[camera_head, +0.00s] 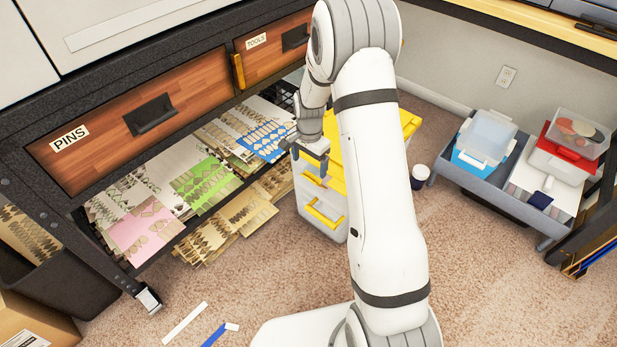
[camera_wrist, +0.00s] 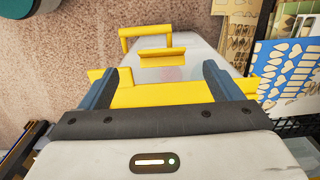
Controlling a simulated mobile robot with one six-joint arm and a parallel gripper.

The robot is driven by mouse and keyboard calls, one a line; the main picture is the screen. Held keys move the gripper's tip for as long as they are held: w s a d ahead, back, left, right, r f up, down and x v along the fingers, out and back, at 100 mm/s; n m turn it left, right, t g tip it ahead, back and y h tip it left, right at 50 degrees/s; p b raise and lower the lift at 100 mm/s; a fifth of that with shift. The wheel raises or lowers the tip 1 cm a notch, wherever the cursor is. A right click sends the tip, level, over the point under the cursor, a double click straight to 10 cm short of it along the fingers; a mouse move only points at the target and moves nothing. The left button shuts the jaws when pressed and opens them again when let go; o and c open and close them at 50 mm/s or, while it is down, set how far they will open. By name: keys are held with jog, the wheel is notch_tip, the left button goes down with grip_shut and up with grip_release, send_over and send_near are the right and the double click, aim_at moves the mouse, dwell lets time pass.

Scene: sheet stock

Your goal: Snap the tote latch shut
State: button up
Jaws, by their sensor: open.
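The tote (camera_head: 309,201) is a pale box with a yellow lid (camera_head: 411,122), standing on the carpet behind my arm. On its front are a yellow latch piece (camera_head: 313,179) and a lower yellow loop (camera_head: 325,214). In the wrist view, the yellow latch piece (camera_wrist: 162,56) stands out from the pale wall, with the loop (camera_wrist: 126,40) beyond it. I cannot tell whether the latch is engaged. My gripper (camera_wrist: 160,84) is open above the tote's front edge, a yellow edge showing between its fingers; contact is unclear. My arm hides much of the tote.
A bench with a PINS drawer (camera_head: 133,121) and shelves of patterned sheets (camera_head: 205,182) stands close on the left. A grey cart (camera_head: 484,188) with boxes stands at the right. A cup (camera_head: 420,175) is on the floor between. Carpet (camera_head: 500,290) is clear in front right.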

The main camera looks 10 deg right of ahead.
aim_at(309, 178)
notch_tip(309, 178, down, 8)
jog(key=b, duration=0.2)
jog(key=shift+f+b, duration=0.1)
jog(key=shift+b, duration=0.2)
